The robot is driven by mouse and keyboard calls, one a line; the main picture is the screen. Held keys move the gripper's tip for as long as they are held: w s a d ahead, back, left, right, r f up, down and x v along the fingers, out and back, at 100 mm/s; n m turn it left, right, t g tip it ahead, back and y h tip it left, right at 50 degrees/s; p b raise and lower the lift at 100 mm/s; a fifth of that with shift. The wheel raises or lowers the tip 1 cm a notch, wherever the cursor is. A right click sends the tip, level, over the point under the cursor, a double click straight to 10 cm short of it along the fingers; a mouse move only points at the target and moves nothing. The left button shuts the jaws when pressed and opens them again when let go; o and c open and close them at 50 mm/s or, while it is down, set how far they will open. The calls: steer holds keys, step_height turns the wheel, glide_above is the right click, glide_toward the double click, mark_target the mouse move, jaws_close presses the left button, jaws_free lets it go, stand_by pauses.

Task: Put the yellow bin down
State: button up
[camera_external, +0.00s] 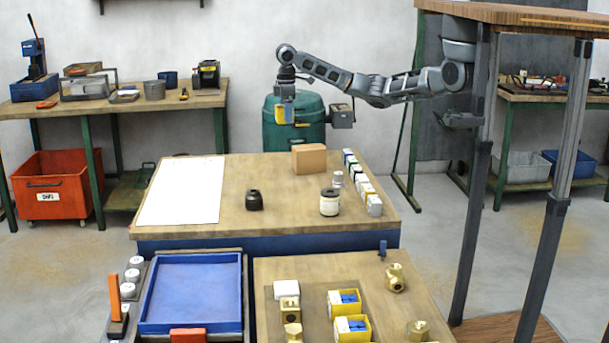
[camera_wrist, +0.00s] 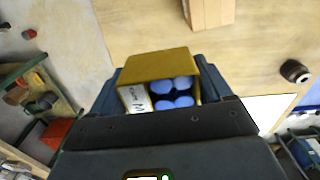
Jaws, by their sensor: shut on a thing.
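My gripper (camera_external: 287,108) hangs from the outstretched arm, high above the far part of the wooden table (camera_external: 270,172). It is shut on the yellow bin (camera_external: 303,115), which is small and partly hidden by the gripper. In the wrist view the yellow bin (camera_wrist: 150,68) sits between the gripper's fingers (camera_wrist: 165,92). Blue round-ended pieces and a white label with dark marks show inside it. The bin is in the air, apart from the tabletop.
On the table stand a cardboard box (camera_external: 309,158), a dark pot (camera_external: 254,200), a labelled jar (camera_external: 330,202) and a row of small boxes (camera_external: 362,184). A white sheet (camera_external: 182,190) covers the left. Two other yellow bins (camera_external: 352,328) (camera_external: 335,311) stand on the front bench. The middle tabletop is clear.

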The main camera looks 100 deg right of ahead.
steer(key=s+d+m, duration=0.1)
steer(key=s+d, duration=0.1)
steer(key=d, duration=0.1)
glide_above(268, 168)
step_height(268, 168, down, 12)
steer(key=shift+s, duration=0.1)
steer(key=shift+a+f, duration=0.1)
steer(key=shift+f, duration=0.05)
steer(key=shift+f+p, duration=0.45)
steer(key=shift+f, duration=1.5)
steer(key=shift+f, duration=0.1)
steer(key=o, duration=1)
step_height(268, 168, up, 12)
steer(key=shift+r+b, duration=0.15)
steer(key=shift+b, duration=0.4)
